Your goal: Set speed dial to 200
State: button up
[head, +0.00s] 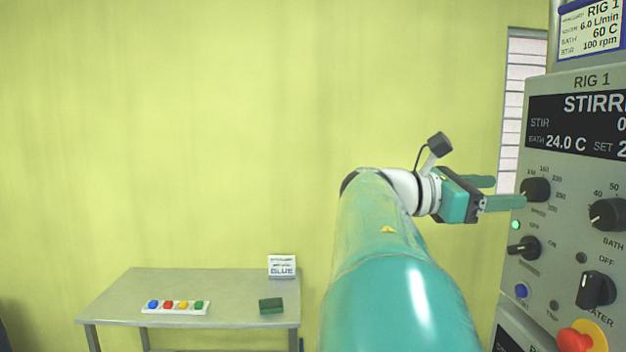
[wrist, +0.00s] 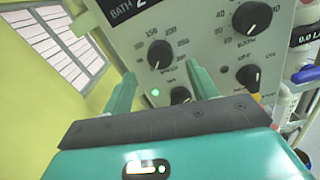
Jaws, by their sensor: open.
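The speed dial (head: 536,189) is a black round knob at the upper left of the RIG 1 panel (head: 590,90), with numbers around it. It also shows in the wrist view (wrist: 160,54), ahead of and between my fingertips. My gripper (head: 500,192) is open and empty. Its green fingers point at the panel; in the wrist view they (wrist: 160,85) spread to either side below the dial. In the head view one fingertip overlaps the dial's lower left edge; I cannot tell whether it touches. The dial's exact setting is too small to read.
Below the dial are a green light (head: 515,225) and a black switch (head: 523,248). The bath knob (head: 607,214), heater switch (head: 596,290) and red stop button (head: 575,340) are close by. A table (head: 230,325) with coloured buttons stands at the left.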

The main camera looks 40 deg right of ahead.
aim_at(527, 191)
jog(key=x, duration=0.5)
jog(key=shift+s+d, duration=0.25)
jog(key=c, duration=1)
